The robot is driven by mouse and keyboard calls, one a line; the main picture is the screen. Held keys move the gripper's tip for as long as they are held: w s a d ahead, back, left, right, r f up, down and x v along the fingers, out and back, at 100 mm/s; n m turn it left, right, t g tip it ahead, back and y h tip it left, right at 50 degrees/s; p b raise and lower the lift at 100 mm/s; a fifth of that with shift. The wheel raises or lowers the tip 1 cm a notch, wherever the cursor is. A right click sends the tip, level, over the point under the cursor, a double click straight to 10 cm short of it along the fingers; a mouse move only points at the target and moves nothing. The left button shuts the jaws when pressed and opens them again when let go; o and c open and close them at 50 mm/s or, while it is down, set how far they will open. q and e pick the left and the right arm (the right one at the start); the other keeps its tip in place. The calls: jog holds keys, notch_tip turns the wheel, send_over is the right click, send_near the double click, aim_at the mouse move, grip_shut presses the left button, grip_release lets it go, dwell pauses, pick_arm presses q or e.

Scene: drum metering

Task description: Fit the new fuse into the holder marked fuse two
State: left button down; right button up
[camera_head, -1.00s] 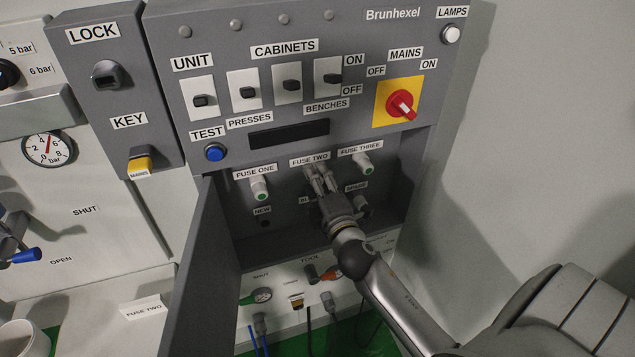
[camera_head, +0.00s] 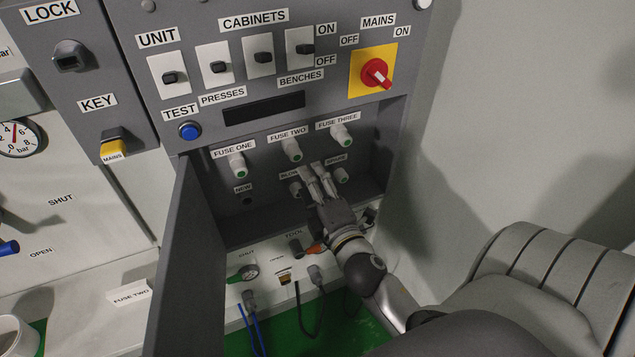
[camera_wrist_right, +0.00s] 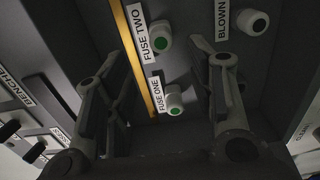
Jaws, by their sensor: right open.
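A white fuse with a green end (camera_head: 292,150) sits in the holder labelled FUSE TWO; it also shows in the right wrist view (camera_wrist_right: 161,38). The NEW place (camera_head: 247,200) is a dark, empty hole. The BLOWN place holds a similar fuse (camera_wrist_right: 256,22), partly visible beside my fingers in the head view (camera_head: 295,189). My right gripper (camera_head: 312,172) is open and empty, below the FUSE TWO fuse and between the BLOWN and SPARE places. Its two spread fingers (camera_wrist_right: 162,60) show in the wrist view with nothing between them. My left gripper is out of view.
Similar fuses stand at FUSE ONE (camera_head: 237,166), FUSE THREE (camera_head: 341,135) and SPARE (camera_head: 341,174). The open cabinet door (camera_head: 190,265) stands left of the recess, whose right wall (camera_head: 388,150) is close to my arm. Switches and a red MAINS knob (camera_head: 376,73) are above.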

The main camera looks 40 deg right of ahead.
jog(key=shift+v, duration=1.25)
jog(key=shift+f, duration=0.1)
